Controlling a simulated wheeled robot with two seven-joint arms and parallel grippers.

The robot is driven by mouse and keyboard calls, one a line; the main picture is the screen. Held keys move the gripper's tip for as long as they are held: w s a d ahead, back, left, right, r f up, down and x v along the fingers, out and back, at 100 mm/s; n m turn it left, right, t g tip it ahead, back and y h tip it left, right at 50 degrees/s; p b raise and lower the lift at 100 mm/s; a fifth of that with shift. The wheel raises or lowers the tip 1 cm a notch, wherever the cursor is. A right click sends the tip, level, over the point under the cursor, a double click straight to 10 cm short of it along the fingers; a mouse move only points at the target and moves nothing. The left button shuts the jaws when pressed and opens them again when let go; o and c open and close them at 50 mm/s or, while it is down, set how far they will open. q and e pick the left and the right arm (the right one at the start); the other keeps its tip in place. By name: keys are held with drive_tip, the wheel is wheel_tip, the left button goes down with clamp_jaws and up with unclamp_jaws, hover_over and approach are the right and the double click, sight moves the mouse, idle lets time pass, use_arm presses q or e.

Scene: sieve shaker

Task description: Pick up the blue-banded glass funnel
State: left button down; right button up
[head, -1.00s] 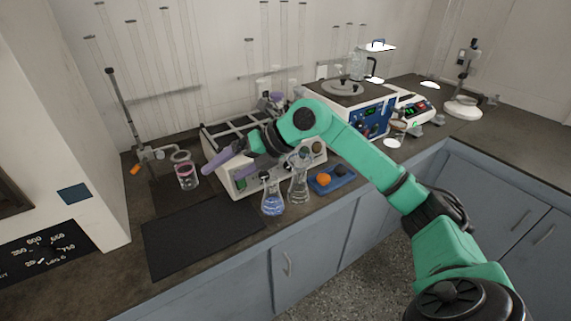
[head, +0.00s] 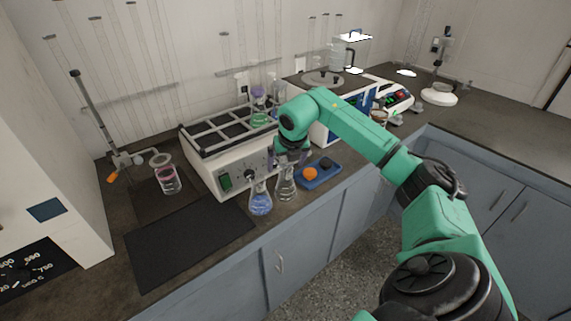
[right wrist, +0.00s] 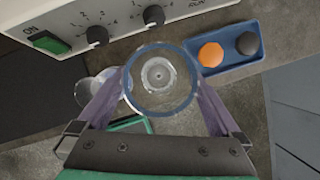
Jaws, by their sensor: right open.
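The blue-banded glass funnel (right wrist: 128,101) shows in the right wrist view as a clear round mouth with a blue rim, seen from above. It appears to stand on the clear glass flask (head: 287,189) at the counter's front; in the head view my gripper largely hides it. My right gripper (head: 282,158) points down there. In the right wrist view its lilac fingers (right wrist: 161,84) are open, one on each side of the blue rim. I cannot tell whether they touch it. My left gripper is not in view.
A flask with blue liquid (head: 261,202) stands close on the left. A blue tray (head: 322,178) with an orange and a dark stopper lies close on the right. The shaker (head: 213,167) is just behind. A dark mat (head: 190,240) at front left is clear.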

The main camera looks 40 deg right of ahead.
drive_tip(key=shift+w+d+f, duration=0.15)
drive_tip(key=shift+w+f, duration=0.15)
drive_tip(key=shift+f, duration=0.35)
drive_tip(key=shift+r, duration=0.1)
drive_tip(key=c, duration=1.2)
drive_tip(key=shift+o, duration=0.2)
drive_tip(key=shift+r, duration=0.1)
